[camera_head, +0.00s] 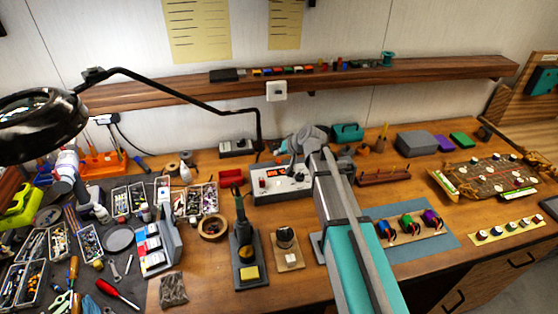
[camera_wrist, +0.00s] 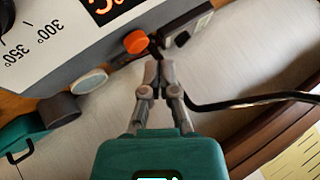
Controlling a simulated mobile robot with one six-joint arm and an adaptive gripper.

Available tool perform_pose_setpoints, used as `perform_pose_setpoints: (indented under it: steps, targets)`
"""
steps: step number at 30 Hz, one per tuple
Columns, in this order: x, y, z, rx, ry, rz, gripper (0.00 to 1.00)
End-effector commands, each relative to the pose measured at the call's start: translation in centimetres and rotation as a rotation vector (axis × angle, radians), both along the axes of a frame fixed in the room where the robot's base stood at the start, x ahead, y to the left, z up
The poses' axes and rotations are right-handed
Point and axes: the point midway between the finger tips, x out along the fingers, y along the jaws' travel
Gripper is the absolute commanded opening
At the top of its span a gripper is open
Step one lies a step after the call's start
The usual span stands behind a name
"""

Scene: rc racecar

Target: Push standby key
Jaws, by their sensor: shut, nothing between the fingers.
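The white and grey station (camera_head: 282,183) stands on the bench with a lit red-orange display and small controls on its face. In the wrist view part of its panel (camera_wrist: 60,45) shows at top left, with temperature marks and a cut-off orange display (camera_wrist: 103,10). An orange round cap (camera_wrist: 135,42) and a pale round disc (camera_wrist: 91,80) lie along the panel's edge. My gripper (camera_wrist: 158,72) is shut and empty, its tips a little below the orange cap in the picture; contact cannot be told. No label shows which part is the standby key.
In the head view, my arm covers part of the bench right of the station. A lamp arm (camera_head: 180,90) reaches over from the left. A soldering iron stand (camera_head: 248,262) and a tape roll (camera_head: 213,227) sit in front.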

Motion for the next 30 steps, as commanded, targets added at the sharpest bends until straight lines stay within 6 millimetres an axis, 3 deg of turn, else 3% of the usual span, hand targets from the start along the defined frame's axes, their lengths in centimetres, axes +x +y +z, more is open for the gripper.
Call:
perform_pose_setpoints:
  steps: [30]
  targets:
    - [-0.02, -0.10, -0.93, 0.000, 0.000, -0.002, 0.00]
